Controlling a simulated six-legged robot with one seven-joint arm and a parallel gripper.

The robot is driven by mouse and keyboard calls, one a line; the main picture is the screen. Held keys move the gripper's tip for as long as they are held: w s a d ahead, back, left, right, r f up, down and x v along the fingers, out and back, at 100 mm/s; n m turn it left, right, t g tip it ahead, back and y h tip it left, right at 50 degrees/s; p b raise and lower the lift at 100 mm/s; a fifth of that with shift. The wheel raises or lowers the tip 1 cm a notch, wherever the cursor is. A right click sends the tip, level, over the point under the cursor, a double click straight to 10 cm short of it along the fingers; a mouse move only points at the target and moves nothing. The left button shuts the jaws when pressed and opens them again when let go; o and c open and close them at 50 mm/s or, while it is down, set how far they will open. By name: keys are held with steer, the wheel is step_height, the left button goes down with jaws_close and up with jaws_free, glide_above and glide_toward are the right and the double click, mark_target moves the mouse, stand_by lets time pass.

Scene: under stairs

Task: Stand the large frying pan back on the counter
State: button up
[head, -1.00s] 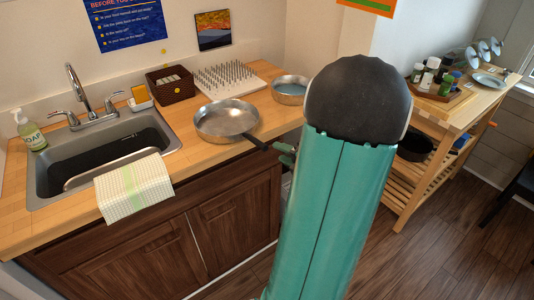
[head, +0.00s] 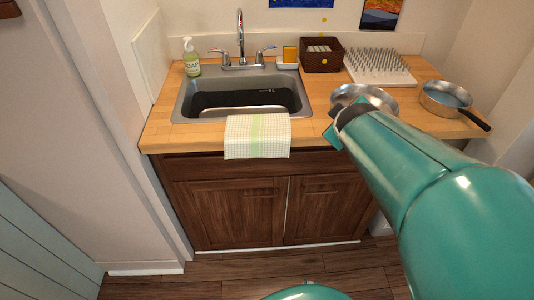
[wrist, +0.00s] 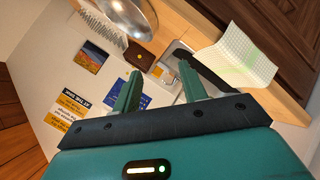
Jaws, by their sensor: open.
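The large frying pan (head: 375,93) is a shiny steel pan on the wooden counter (head: 217,134), right of the sink. My arm covers its front part and handle in the head view. It also shows, cut off, at the top of the wrist view (wrist: 130,14). My gripper (wrist: 160,80) is open, with nothing between its two teal fingers. In the head view my arm's end is in front of the pan near the counter's front edge; whether it touches the pan cannot be told.
A smaller pan (head: 446,97) sits at the right end of the counter. Behind are a white spiked rack (head: 380,76) and a dark basket (head: 321,57). A checked towel (head: 257,136) hangs over the front of the sink (head: 190,105). A soap bottle (head: 192,60) stands left of the tap.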

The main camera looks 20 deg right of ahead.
steer(key=s+a+m+g+y, duration=0.1)
steer(key=s+a, duration=0.4)
steer(key=a, duration=0.5)
steer(key=s+a+m+g+y, duration=0.2)
steer(key=s+a, duration=0.4)
steer(key=a, duration=0.4)
steer(key=m+y, duration=0.1)
steer(key=y, duration=0.1)
steer(key=shift+a+f+m+g+y, duration=0.25)
steer(key=shift+a+m+g+y, duration=0.05)
steer(key=shift+y, duration=0.1)
steer(key=shift+c, duration=0.6)
steer(key=shift+d, duration=0.2)
